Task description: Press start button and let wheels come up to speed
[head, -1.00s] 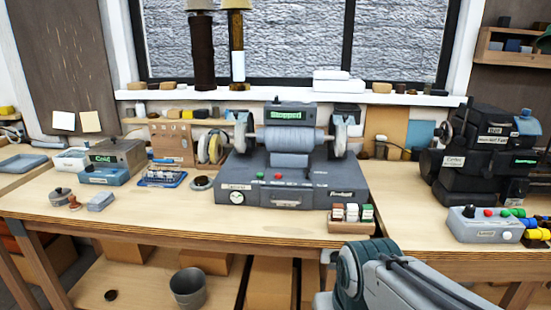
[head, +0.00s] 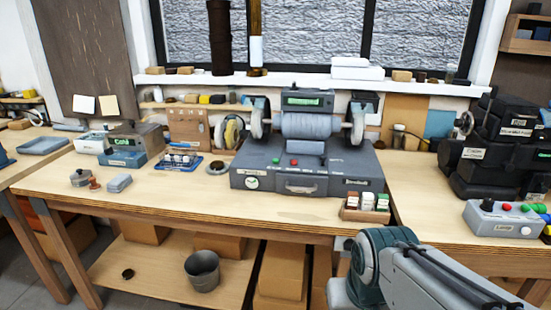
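The grey bench grinder (head: 308,150) stands on the bench in the middle of the head view. It has a wheel at each side, the left wheel (head: 257,118) and the right wheel (head: 358,122). A green button (head: 275,163) and a red button (head: 294,162) sit on the front of its base. A dark display (head: 306,98) on top shows green text too small to read now. I cannot tell from this picture whether the wheels turn. My arm enters at the lower right, but my gripper is out of view.
A box of small labelled blocks (head: 367,207) stands at the grinder's front right. A grey control box (head: 504,219) with coloured buttons and a black machine (head: 495,150) are at the right. The bench top (head: 190,207) left of centre is mostly clear. A bucket (head: 202,270) stands below.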

